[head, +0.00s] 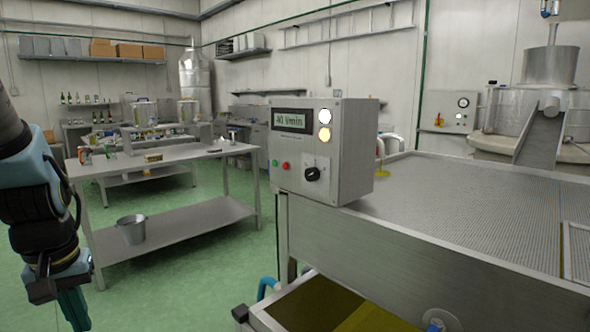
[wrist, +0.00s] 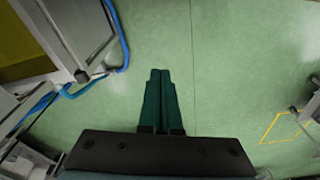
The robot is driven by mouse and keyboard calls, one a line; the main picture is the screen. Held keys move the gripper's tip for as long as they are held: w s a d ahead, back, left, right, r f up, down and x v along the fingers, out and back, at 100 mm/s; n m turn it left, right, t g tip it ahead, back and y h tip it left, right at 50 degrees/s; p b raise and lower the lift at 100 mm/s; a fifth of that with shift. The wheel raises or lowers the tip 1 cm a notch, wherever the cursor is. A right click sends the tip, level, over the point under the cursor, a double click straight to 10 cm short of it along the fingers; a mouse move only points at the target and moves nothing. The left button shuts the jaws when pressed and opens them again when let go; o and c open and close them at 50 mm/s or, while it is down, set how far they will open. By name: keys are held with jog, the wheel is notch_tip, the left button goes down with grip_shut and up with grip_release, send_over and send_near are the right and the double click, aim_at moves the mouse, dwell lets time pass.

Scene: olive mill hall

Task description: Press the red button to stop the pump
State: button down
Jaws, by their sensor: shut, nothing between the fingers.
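The red button (head: 286,166) is on the front of a grey control box (head: 355,150), to the right of a green button (head: 274,163) and left of a black knob (head: 312,174). A display above them reads "40 l/min", and a white lamp and a lit yellow lamp are beside it. My gripper (head: 74,312) hangs at the lower left in the head view, well to the left of and below the box. In the wrist view my gripper (wrist: 160,72) points down at the floor, its two dark green fingers together and empty. The red button is not in the wrist view.
The box sits at the corner of a steel machine with a perforated top (head: 470,190). A tank of dark green-yellow liquid (head: 330,305) is below it. A steel table (head: 190,157) with a bucket (head: 132,229) on its lower shelf stands behind. Green floor (head: 200,280) lies clear between.

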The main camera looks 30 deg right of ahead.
aim_at(285, 166)
jog(key=shift+w+d, duration=0.1)
jog(key=w+d+r+m+t+h+p, duration=0.3)
jog(key=w+d+m+t, duration=0.45)
jog(key=w+d, duration=0.95)
jog(key=d+r+m+t+h, duration=0.4)
jog(key=d+r+m, duration=0.1)
jog(key=d, duration=0.6)
jog(key=d+r+m+t+h, duration=0.3)
jog(key=d+r+m+h, duration=0.1)
jog(key=d, duration=0.7)
jog(key=shift+r+m+t+h, duration=0.35)
jog(key=shift+r+m, duration=0.1)
jog(key=shift+r, duration=0.3)
jog(key=shift+d, duration=0.15)
jog(key=w+d+p, duration=0.1)
jog(key=d, duration=0.7)
jog(key=shift+w+d, duration=0.2)
jog(key=shift+w, duration=0.2)
